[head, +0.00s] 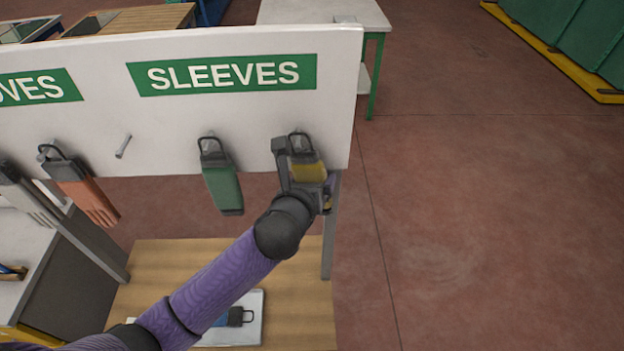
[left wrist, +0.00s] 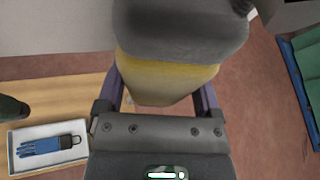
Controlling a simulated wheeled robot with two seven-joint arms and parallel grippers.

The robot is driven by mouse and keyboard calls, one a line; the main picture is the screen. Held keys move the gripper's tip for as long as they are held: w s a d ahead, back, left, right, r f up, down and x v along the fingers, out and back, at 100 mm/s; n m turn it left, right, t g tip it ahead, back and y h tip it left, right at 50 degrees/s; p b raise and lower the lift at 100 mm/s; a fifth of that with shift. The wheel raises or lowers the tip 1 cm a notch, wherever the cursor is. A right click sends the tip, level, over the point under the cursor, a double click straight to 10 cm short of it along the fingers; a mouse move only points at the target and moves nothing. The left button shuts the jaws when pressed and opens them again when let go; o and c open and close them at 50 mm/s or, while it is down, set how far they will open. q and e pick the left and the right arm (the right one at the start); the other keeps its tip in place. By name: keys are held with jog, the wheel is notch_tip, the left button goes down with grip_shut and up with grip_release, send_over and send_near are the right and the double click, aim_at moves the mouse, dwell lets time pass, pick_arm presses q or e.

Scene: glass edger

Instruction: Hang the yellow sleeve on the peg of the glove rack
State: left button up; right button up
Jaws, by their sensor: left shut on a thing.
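The yellow sleeve (head: 308,171) is at the right end of the glove rack (head: 230,110), under the SLEEVES label. My left gripper (head: 305,172) is shut on it, and the sleeve also shows between the fingers in the left wrist view (left wrist: 165,80). Its dark cuff (left wrist: 180,35) is at the top, with a wire loop (head: 299,139) above it against the board. The peg there is hidden, so I cannot tell whether the loop is around it. My right gripper is not in view.
A green sleeve (head: 222,180) hangs just left of my gripper. A bare peg (head: 123,146) and an orange glove (head: 88,196) are further left. Below, a white tray (head: 256,306) with a blue glove (left wrist: 42,146) lies on a wooden table (head: 170,265). The floor at right is clear.

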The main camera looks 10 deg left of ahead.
pick_arm(q)
jog(key=o, duration=1)
jog(key=d+v, duration=0.1)
jog(key=v, duration=0.9)
jog(key=s+a+f+n+g+b, duration=0.2)
jog(key=f+n+b, duration=0.35)
jog(key=f, duration=0.95)
jog(key=s+a+f+n+g+y+b, duration=0.1)
jog(key=s+a+f+n+g+b, duration=0.35)
jog(key=f, duration=1.05)
jog(key=a+f+n+b, duration=0.1)
jog(key=f+n+b, duration=0.4)
jog(key=f+b, duration=0.7)
jog(key=s+f+n+g+b, duration=0.6)
jog(key=s+f+n, duration=1)
jog(key=s+f, duration=0.9)
notch_tip(320, 180, down, 4)
jog(key=b, duration=0.3)
jog(key=shift+s+a+n+b, duration=0.2)
jog(key=shift+a+n+b, duration=0.1)
jog(key=shift+a, duration=0.05)
